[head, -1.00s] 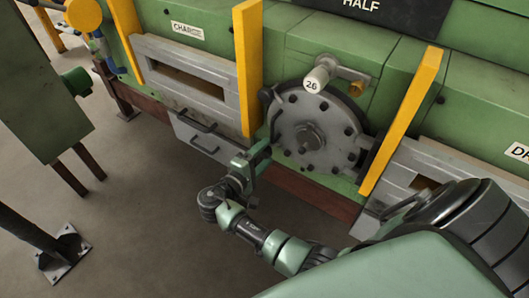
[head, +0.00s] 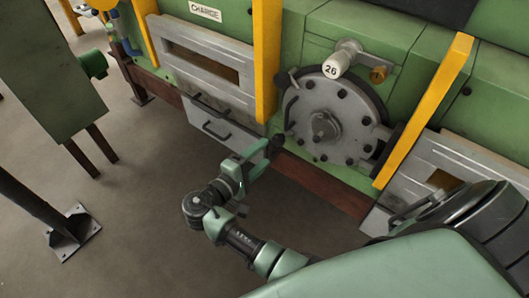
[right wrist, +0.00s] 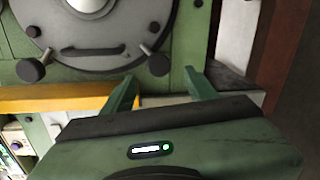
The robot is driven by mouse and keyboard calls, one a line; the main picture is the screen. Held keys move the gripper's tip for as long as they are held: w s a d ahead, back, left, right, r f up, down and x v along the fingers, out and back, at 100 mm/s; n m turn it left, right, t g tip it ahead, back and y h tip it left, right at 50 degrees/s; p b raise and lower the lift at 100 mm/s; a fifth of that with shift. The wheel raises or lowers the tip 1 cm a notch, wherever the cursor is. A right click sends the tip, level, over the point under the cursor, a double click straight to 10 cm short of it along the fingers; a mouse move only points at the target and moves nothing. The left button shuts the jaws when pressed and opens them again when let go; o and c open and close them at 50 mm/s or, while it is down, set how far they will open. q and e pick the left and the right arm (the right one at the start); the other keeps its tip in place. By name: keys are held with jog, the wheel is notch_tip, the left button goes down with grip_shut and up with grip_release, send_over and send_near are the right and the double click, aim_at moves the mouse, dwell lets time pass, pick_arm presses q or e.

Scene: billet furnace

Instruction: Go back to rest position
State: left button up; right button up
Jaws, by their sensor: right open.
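My right gripper (head: 264,153) is open and empty in front of the green furnace, low and left of the round grey door (head: 322,124). In the right wrist view the two green fingers of the right gripper (right wrist: 158,88) stand apart with nothing between them. The round door, with its dark knobs, also shows there (right wrist: 95,30) beyond the fingertips. My left gripper is in no view.
Left of the round door are a charge slot frame (head: 200,55) and a grey drawer (head: 222,128) with handles. Yellow posts (head: 267,60) stand out from the furnace. A green cabinet (head: 45,75) and a black post on a foot plate (head: 75,235) stand at left. The floor (head: 140,215) between is clear.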

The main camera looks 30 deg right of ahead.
dwell(0.3)
jog(key=s+f+n+y, duration=0.3)
jog(key=f+y, duration=0.2)
jog(key=f, duration=1.3)
jog(key=s+a+f+g+y, duration=0.1)
jog(key=s+f+y, duration=0.1)
jog(key=s+f, duration=0.45)
jog(key=s+a+f+g+y, duration=0.15)
jog(key=s+f, duration=0.25)
jog(key=f, duration=0.6)
jog(key=s+f+m+g+y, duration=0.1)
jog(key=s+f+m+y, duration=0.2)
jog(key=s, duration=1.1)
jog(key=s+f+m+g+y, duration=0.1)
jog(key=s+f+m+y, duration=0.2)
jog(key=s+f, duration=0.7)
jog(key=s+d+y, duration=0.1)
jog(key=s, duration=0.2)
jog(key=shift+s+f+m+g, duration=0.3)
jog(key=shift+s+m+g, duration=0.05)
jog(key=shift+s+m, duration=0.05)
